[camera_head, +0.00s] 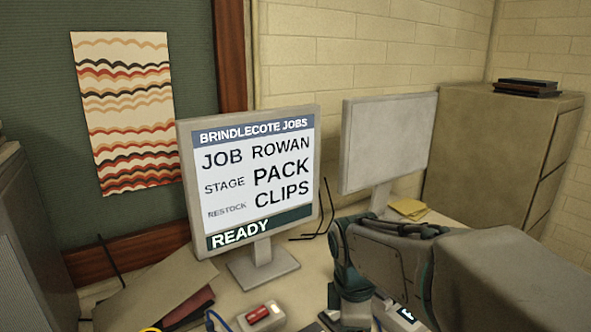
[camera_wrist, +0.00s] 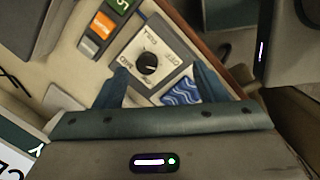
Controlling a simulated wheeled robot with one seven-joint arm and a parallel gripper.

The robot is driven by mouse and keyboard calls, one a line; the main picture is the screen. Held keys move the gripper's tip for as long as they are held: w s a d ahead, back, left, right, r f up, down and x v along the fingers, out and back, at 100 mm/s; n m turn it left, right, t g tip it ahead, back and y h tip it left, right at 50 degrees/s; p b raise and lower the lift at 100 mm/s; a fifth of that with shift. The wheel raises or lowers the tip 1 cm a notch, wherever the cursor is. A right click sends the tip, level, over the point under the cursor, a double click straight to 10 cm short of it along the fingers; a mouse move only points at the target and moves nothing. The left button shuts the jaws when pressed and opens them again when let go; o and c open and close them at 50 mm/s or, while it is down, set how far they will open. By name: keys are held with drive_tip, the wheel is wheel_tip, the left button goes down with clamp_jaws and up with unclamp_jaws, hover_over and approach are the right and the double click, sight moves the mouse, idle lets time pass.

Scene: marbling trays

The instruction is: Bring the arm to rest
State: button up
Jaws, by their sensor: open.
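My arm (camera_head: 480,270) reaches in from the right in the head view, low over the desk; its gripper end is not clear there. In the wrist view my gripper (camera_wrist: 162,84) shows two blue-teal fingers, spread apart with nothing held between them. Beyond them lies a pale panel with a black knob (camera_wrist: 148,63), marked FULL, MID and OFF. A blue wave-patterned tile (camera_wrist: 181,92) is beside the knob panel, near the right finger. I cannot tell how far the fingertips are above these.
A job screen (camera_head: 255,175) reading READY and a blank monitor (camera_head: 385,143) stand on the desk. Folders (camera_head: 150,290), a red-and-white item (camera_head: 261,316) and yellow notes (camera_head: 409,209) lie around them. A filing cabinet (camera_head: 490,150) stands at right.

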drive_tip(key=s+d+m+t, duration=0.2)
drive_tip(key=s+d+m, duration=0.2)
drive_tip(key=s+m, duration=0.5)
drive_tip(key=m, duration=0.7)
drive_tip(key=shift+s+d+m+y, duration=0.3)
drive_tip(key=shift+s+y, duration=0.1)
